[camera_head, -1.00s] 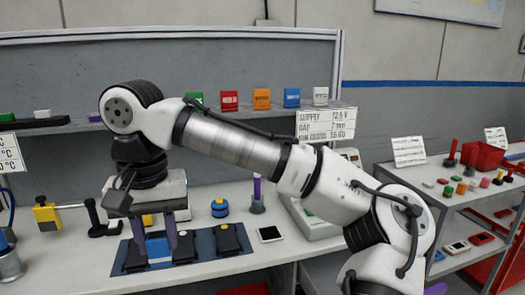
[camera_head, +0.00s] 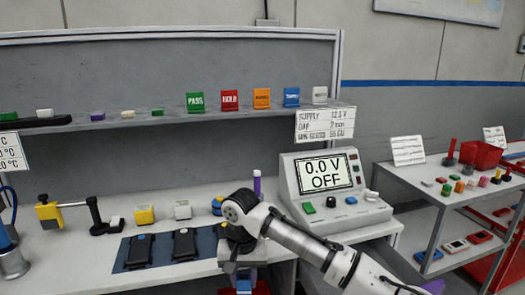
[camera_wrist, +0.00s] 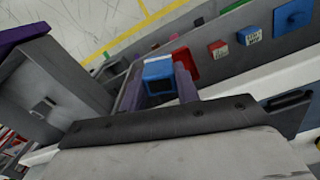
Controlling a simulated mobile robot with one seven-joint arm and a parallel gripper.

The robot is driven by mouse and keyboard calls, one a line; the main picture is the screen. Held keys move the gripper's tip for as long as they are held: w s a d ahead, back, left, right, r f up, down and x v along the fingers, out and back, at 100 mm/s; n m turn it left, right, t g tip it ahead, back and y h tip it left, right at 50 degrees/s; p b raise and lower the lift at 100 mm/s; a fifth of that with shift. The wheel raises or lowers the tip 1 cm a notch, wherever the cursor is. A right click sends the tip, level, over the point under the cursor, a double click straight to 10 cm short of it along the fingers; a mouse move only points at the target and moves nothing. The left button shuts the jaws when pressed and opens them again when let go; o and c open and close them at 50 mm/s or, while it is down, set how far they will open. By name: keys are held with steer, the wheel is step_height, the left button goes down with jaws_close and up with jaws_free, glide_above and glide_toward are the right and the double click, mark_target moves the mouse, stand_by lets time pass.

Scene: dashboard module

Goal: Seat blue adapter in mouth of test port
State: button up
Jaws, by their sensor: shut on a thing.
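A grey box with a small square recess (camera_wrist: 43,107) stands left of the fingers in the wrist view, apart from the adapter. I cannot tell whether that recess is the test port's mouth.
A dark blue mat (camera_head: 207,232) with black modules lies left of my gripper. A power supply (camera_head: 330,185) reading 0.0 V OFF stands at the right. The bench front-left is clear.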

steer(key=s+d+f, duration=0.2)
steer(key=s+f, duration=0.1)
steer(key=f, duration=1.5)
steer(key=s+d+f, duration=0.2)
steer(key=s+f, duration=0.1)
steer(key=f, duration=1.6)
steer(key=shift+d+f, duration=0.2)
